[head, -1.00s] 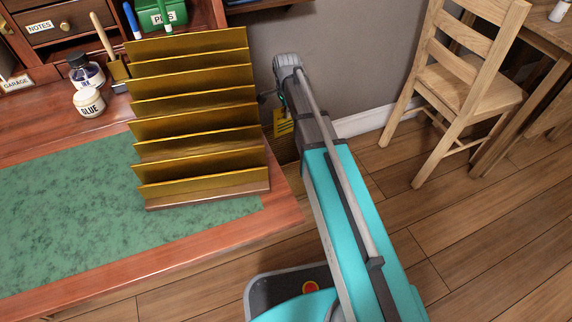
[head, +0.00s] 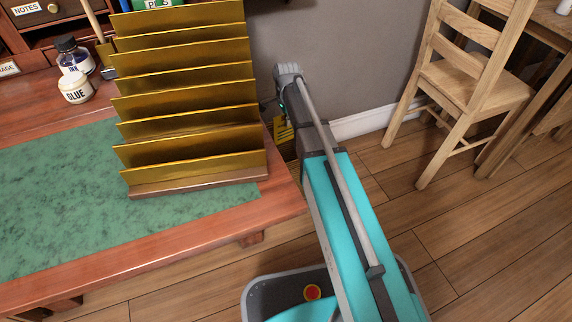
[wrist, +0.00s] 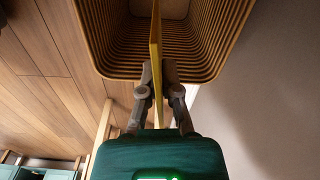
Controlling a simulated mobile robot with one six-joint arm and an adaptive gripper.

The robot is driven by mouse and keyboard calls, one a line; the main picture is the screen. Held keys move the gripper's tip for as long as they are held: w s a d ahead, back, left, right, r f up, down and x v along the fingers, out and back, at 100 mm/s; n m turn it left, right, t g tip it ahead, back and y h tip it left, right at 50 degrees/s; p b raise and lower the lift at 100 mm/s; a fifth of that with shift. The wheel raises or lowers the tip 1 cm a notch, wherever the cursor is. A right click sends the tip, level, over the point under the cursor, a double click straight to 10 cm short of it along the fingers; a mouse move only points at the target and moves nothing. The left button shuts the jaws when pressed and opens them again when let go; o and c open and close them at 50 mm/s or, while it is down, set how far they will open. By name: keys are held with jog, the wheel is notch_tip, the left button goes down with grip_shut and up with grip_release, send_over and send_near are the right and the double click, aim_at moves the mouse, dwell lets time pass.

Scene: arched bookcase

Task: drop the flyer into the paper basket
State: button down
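The flyer (wrist: 156,38) is a thin yellow sheet, seen nearly edge-on in the wrist view. My gripper (wrist: 157,74) is shut on its near end. The paper basket (wrist: 196,48) is brown with a ribbed inside; its open mouth lies beyond my fingers, and the flyer stands across it in the picture. How deep the flyer reaches into the basket I cannot tell. In the head view a small yellow part of the flyer (head: 283,132) shows between the desk and the wall, below my wrist. My fingers are mostly hidden there by the arm.
The desk (head: 190,232) with a brass letter sorter (head: 185,95) stands close at the left of my arm. A grey wall (head: 345,60) is behind. A wooden chair (head: 470,85) stands at the right. The floor (head: 470,230) between is clear.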

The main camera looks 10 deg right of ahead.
jog(key=c, duration=0.7)
grip_release()
jog(key=shift+s, duration=0.2)
jog(key=s+d+r+n+p, duration=0.1)
jog(key=s+r+n+p, duration=0.6)
jog(key=s, duration=0.3)
jog(key=s+r+n+p, duration=0.6)
jog(key=s+n, duration=0.1)
jog(key=s, duration=0.3)
notch_tip(320, 180, up, 38)
jog(key=p, duration=3.8)
jog(key=shift+s+d+r, duration=0.1)
jog(key=shift+r, duration=0.1)
